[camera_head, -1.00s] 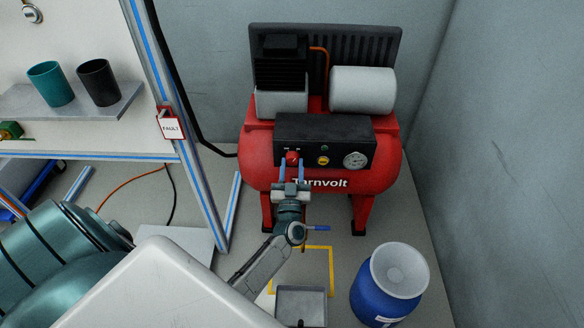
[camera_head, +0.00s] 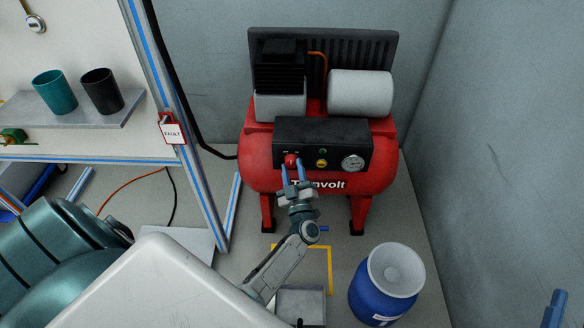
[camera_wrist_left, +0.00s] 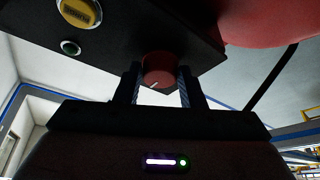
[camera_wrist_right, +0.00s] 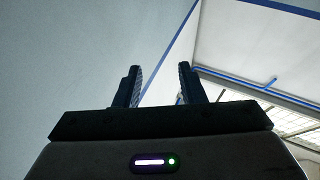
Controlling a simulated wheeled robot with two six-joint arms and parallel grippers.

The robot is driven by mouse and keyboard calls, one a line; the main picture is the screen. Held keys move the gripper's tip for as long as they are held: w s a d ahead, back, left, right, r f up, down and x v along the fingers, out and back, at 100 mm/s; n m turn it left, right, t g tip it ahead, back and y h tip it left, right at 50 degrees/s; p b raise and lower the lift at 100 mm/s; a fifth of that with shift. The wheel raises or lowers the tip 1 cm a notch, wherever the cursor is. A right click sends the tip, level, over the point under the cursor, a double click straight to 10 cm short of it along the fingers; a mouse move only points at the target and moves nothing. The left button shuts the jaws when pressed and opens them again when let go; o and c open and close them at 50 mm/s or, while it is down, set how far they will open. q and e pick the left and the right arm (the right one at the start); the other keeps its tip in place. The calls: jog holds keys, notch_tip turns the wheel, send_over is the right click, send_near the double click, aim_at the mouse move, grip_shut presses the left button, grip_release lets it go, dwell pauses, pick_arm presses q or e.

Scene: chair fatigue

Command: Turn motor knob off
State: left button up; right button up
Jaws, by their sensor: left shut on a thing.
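The red motor knob (camera_head: 291,160) is on the left of the black control panel (camera_head: 330,137) on the red compressor (camera_head: 255,153). My left gripper (camera_head: 292,170) reaches it from the front and below, with a blue finger on each side. In the left wrist view the red knob (camera_wrist_left: 158,66), with a pale mark on its face, sits between the fingers (camera_wrist_left: 158,88), which are shut on it. My right gripper (camera_wrist_right: 160,85) is open and empty in its wrist view. Only a blue part of it shows at the lower right of the head view.
A yellow button (camera_head: 322,163), a small green button (camera_head: 323,151) and a gauge (camera_head: 352,162) are beside the knob. A blue drum (camera_head: 378,302) stands on the floor at right. A shelf (camera_head: 75,122) with two cups and a FAULT tag (camera_head: 172,132) are at left.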

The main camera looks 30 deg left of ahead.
pick_arm(q)
jog(key=n, duration=0.1)
jog(key=n+g+p, duration=0.1)
jog(key=n, duration=0.1)
jog(key=shift+d+r+n+y, duration=0.1)
jog(key=shift+r+n+y, duration=0.1)
jog(key=shift+n+y, duration=0.1)
jog(key=n+g+p, duration=0.1)
jog(key=n, duration=0.2)
jog(key=shift+d+g, duration=0.1)
jog(key=shift+g, duration=0.3)
jog(key=shift+n, duration=0.4)
pick_arm(e)
jog(key=s+f+g, duration=0.3)
jog(key=f+g, duration=0.5)
jog(key=f, duration=0.6)
jog(key=shift+s+a+m+g, duration=0.2)
jog(key=shift+a+m+g, duration=0.2)
jog(key=shift+a, duration=0.05)
pick_arm(q)
jog(key=o, duration=1)
pick_arm(e)
jog(key=shift+r, duration=0.1)
